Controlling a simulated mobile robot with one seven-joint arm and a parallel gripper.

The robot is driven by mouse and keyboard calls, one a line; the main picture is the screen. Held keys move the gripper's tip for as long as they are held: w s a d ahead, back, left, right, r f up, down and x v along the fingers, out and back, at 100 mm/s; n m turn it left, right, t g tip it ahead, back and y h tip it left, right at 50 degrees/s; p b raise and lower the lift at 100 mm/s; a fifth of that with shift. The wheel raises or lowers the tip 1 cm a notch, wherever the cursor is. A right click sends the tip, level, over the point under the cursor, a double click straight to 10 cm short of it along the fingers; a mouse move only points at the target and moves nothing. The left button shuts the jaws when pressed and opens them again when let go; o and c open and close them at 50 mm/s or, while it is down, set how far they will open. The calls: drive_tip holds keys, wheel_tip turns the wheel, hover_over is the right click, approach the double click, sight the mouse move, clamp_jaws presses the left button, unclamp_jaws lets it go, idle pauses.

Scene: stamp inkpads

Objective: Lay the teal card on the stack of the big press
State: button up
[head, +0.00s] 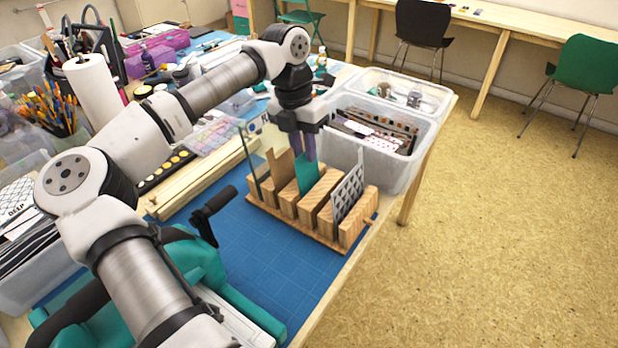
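The teal card (307,176) stands upright in a slot of the wooden rack (327,238), between a brown card (281,167) and a patterned card (348,190). My gripper (309,156) points down at the top edge of the teal card, its fingers close to or around it. Whether they are shut on it cannot be told. A teal press (197,262) with a black handle (213,202) stands at the lower left, partly hidden by my arm. Its stack cannot be made out clearly.
A clear bin (402,179) with cards stands right behind the rack, near the table's right edge. A clear sheet stands at the rack's left end. Wooden strips (198,182) lie left of it. The blue mat (296,262) between rack and press is bare.

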clamp_jaws()
wheel_tip(320, 180, up, 8)
drive_tip(key=a+p, duration=0.1)
drive_tip(key=p, duration=0.4)
drive_tip(key=shift+w+f, duration=0.25)
drive_tip(key=shift+w, duration=0.1)
